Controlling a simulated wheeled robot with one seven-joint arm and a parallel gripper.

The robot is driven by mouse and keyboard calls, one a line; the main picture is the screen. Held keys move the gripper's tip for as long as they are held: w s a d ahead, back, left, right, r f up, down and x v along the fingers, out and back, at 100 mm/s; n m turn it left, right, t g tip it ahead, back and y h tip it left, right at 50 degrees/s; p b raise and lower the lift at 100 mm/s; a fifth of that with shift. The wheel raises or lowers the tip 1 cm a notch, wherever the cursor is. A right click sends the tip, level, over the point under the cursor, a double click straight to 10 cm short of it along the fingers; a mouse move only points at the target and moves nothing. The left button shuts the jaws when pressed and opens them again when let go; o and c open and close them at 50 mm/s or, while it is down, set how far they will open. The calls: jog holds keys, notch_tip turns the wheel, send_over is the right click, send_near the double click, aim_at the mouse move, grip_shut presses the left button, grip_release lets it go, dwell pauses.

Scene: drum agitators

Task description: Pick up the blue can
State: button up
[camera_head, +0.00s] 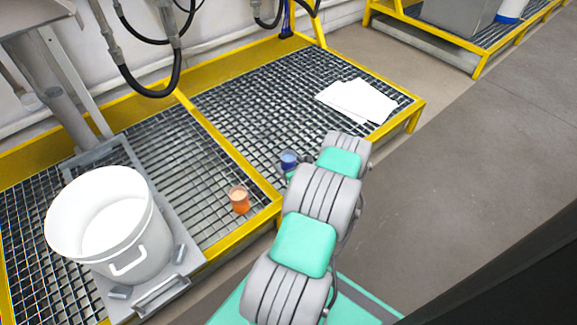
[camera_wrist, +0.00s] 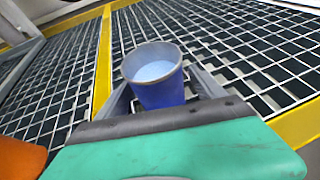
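The blue can (camera_head: 289,160) stands on the metal grating near the yellow front edge, partly hidden by my arm in the head view. In the wrist view the blue can (camera_wrist: 158,86) is upright and open-topped, with a pale blue inside. My gripper (camera_wrist: 165,84) has its grey fingers on the left and right of the can. The fingers are apart, and I cannot tell whether they touch the can's sides. In the head view my gripper is mostly hidden behind my arm.
An orange cup (camera_head: 239,200) stands on the grating left of the can, and its side shows in the wrist view (camera_wrist: 20,158). A large white bucket (camera_head: 108,228) stands further left. White sheets (camera_head: 357,101) lie at the back right. A yellow frame (camera_head: 225,145) divides the grating.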

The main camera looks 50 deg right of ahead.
jog(key=c, duration=1.5)
jog(key=shift+c, duration=0.6)
jog(key=shift+r, duration=0.15)
